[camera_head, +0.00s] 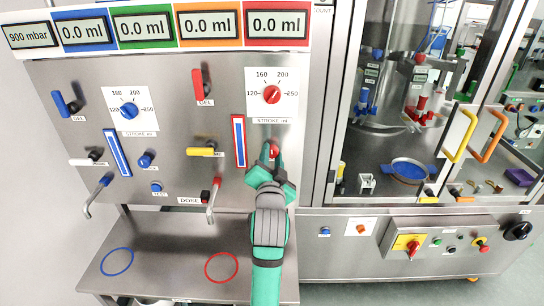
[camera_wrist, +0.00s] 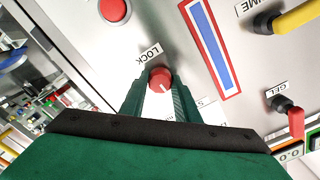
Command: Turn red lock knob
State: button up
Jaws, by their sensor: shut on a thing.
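The red lock knob (camera_wrist: 160,78) sits on the steel panel beside a label reading LOCK (camera_wrist: 150,53). In the wrist view my gripper (camera_wrist: 161,88) has one finger on each side of the knob and is shut on it. A white line shows on the knob's face. In the head view my green gripper (camera_head: 270,160) reaches up to the panel from below, and the red knob (camera_head: 273,151) shows only in part between its fingers. The knob's lower part is hidden by the gripper there.
Close by are a red-framed blue gauge strip (camera_head: 239,142), a yellow lever (camera_head: 201,152) and the red stroke dial (camera_head: 271,94) above. A red-handled spout (camera_head: 214,198) stands to the lower left. Glass doors with yellow and orange handles (camera_head: 459,133) are to the right.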

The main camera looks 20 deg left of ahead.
jog(key=shift+m, duration=0.6)
jog(key=o, duration=1)
jog(key=shift+o, duration=0.2)
jog(key=shift+s, duration=0.1)
jog(key=v, duration=1)
jog(key=shift+s+d, duration=0.15)
jog(key=shift+s, duration=0.15)
